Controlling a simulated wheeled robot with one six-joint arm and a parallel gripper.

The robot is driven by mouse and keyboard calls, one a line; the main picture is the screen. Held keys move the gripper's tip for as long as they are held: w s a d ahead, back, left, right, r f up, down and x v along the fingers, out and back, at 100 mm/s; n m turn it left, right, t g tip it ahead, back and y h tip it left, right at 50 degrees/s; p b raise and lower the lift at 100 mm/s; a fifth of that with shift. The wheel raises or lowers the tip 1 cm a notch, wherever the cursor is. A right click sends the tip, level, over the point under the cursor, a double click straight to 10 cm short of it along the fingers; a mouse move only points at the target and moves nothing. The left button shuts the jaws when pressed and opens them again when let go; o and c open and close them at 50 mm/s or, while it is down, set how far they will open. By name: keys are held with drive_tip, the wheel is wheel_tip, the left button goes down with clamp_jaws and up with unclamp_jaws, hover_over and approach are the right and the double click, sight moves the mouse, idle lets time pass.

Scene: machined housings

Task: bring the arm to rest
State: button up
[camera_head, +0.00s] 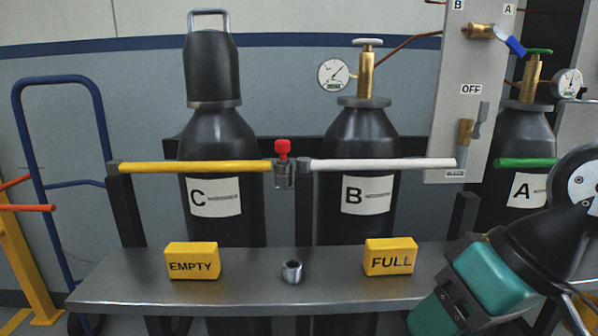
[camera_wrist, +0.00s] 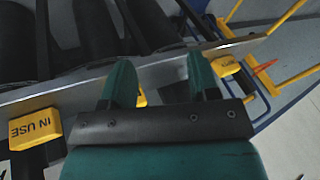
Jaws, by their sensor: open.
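My gripper (camera_wrist: 160,68) shows in the wrist view with its two green fingers spread wide apart and nothing between them. It is above the front edge of the metal shelf (camera_wrist: 185,65). In the head view my arm (camera_head: 505,275) comes in from the right, its teal end in front of the shelf's right end. I cannot make out the fingertips there.
Yellow blocks EMPTY (camera_head: 192,261) and FULL (camera_head: 390,257) and a small metal socket (camera_head: 292,271) stand on the shelf (camera_head: 240,290). The IN USE block (camera_wrist: 35,129) is left of my gripper. Cylinders C (camera_head: 215,150), B (camera_head: 358,145) and A (camera_head: 522,150) stand behind bars.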

drive_tip(key=s+r+n+g+h+p, duration=0.1)
drive_tip(key=s+r+n+p, duration=0.1)
drive_tip(key=r+p, duration=2)
drive_tip(key=shift+s+a+r+n+g+p, duration=0.15)
drive_tip(key=shift+s+r+n+g+p, duration=0.2)
drive_tip(key=shift+s+p, duration=0.45)
